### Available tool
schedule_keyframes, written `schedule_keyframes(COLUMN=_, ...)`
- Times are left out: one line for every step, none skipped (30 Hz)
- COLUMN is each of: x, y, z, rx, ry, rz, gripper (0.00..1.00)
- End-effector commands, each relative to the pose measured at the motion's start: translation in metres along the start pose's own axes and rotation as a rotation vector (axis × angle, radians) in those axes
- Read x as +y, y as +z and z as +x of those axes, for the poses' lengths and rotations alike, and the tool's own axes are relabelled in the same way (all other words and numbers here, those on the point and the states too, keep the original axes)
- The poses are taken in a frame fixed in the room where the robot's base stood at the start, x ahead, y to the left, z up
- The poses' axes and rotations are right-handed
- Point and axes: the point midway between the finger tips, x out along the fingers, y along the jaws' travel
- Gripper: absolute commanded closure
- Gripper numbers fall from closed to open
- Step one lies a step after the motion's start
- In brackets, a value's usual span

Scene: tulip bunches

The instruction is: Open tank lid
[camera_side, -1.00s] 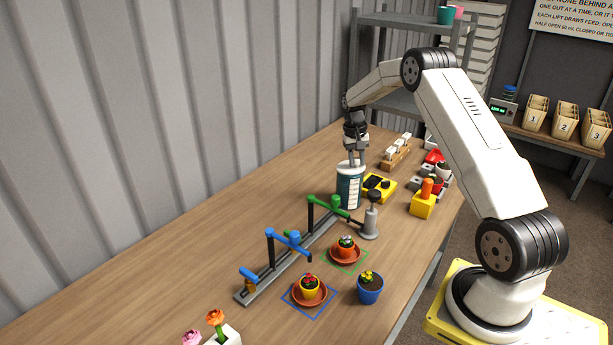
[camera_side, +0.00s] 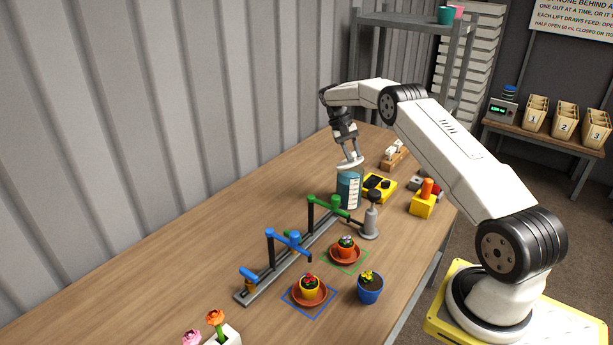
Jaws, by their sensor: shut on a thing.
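The tank (camera_side: 348,190) is a teal cylinder with a white scale label, standing upright on the wooden table. Its white round lid (camera_side: 350,164) is off the rim and tilted, a little above the tank. My gripper (camera_side: 350,156) is shut on the lid's top and holds it over the tank. The lid's knob is mostly hidden between the fingers.
A rail with green (camera_side: 328,201) and blue (camera_side: 288,238) levers runs in front of the tank. A grey pump-like post (camera_side: 370,220) and a yellow device (camera_side: 378,187) stand close by. Potted flowers (camera_side: 310,287) sit nearer. The table's left side is clear.

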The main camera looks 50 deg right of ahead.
Motion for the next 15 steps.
schedule_keyframes(x=-0.0004, y=-0.0009, z=-0.0013, rx=-0.003, ry=0.006, rz=0.000, gripper=1.00)
schedule_keyframes(x=-0.0005, y=-0.0008, z=-0.0018, rx=-0.007, ry=0.010, rz=0.000, gripper=1.00)
schedule_keyframes(x=-0.0006, y=-0.0009, z=-0.0023, rx=-0.011, ry=0.014, rz=0.000, gripper=1.00)
schedule_keyframes(x=-0.0008, y=-0.0011, z=-0.0025, rx=-0.013, ry=0.016, rz=0.000, gripper=1.00)
schedule_keyframes(x=-0.0009, y=-0.0010, z=-0.0025, rx=-0.016, ry=0.019, rz=0.000, gripper=1.00)
schedule_keyframes(x=-0.0010, y=-0.0010, z=-0.0027, rx=-0.020, ry=0.022, rz=-0.001, gripper=1.00)
schedule_keyframes(x=-0.0010, y=-0.0011, z=-0.0031, rx=-0.021, ry=0.023, rz=-0.001, gripper=1.00)
schedule_keyframes(x=-0.0010, y=-0.0012, z=-0.0034, rx=-0.022, ry=0.025, rz=-0.001, gripper=1.00)
schedule_keyframes(x=-0.0010, y=-0.0012, z=-0.0037, rx=-0.023, ry=0.026, rz=-0.001, gripper=1.00)
schedule_keyframes(x=-0.0010, y=-0.0012, z=-0.0037, rx=-0.025, ry=0.027, rz=-0.001, gripper=1.00)
schedule_keyframes(x=-0.0010, y=-0.0011, z=-0.0038, rx=-0.025, ry=0.028, rz=-0.001, gripper=1.00)
schedule_keyframes(x=-0.0010, y=-0.0011, z=-0.0039, rx=-0.026, ry=0.029, rz=-0.001, gripper=1.00)
schedule_keyframes(x=-0.0010, y=-0.0011, z=-0.0039, rx=-0.027, ry=0.029, rz=-0.001, gripper=1.00)
schedule_keyframes(x=-0.0010, y=-0.0011, z=-0.0039, rx=-0.027, ry=0.029, rz=-0.001, gripper=1.00)
schedule_keyframes(x=-0.0010, y=-0.0010, z=-0.0039, rx=-0.027, ry=0.030, rz=-0.001, gripper=1.00)
